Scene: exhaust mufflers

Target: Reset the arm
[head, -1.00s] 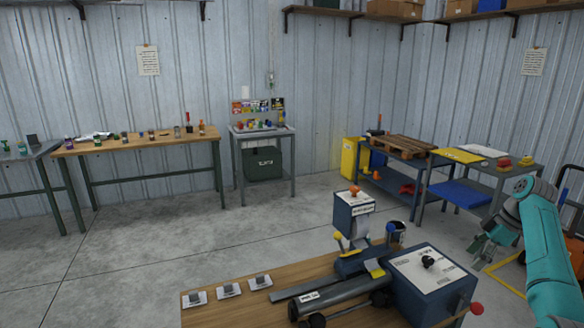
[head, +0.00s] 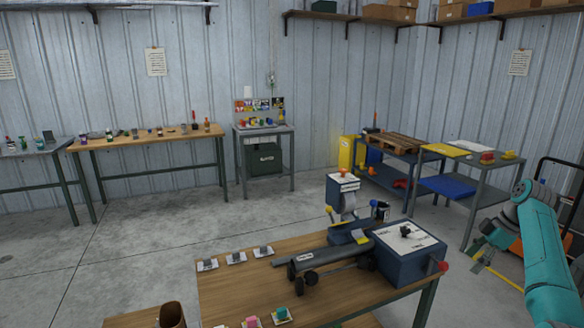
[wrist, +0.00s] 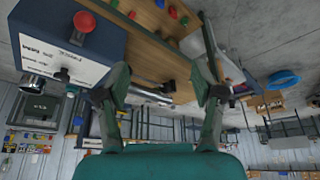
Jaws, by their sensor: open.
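My teal arm (head: 548,255) rises at the right edge of the head view, bent at the elbow. My gripper (head: 482,248) hangs at its end, over the floor just right of the wooden workbench (head: 228,277). In the wrist view my gripper (wrist: 160,76) shows two dark fingers spread wide apart with nothing held between them. The wrist picture looks upside down, with the bench top and a dark blue machine box (wrist: 62,45) at its upper left. The fingers appear clear of both.
The machine box (head: 400,268) with a red knob stands on the bench's right end, beside a dark muffler pipe (head: 318,256). Grey-topped carts (head: 490,168) stand behind my gripper. An orange cart (head: 565,245) is behind the arm. Open floor lies left and beyond.

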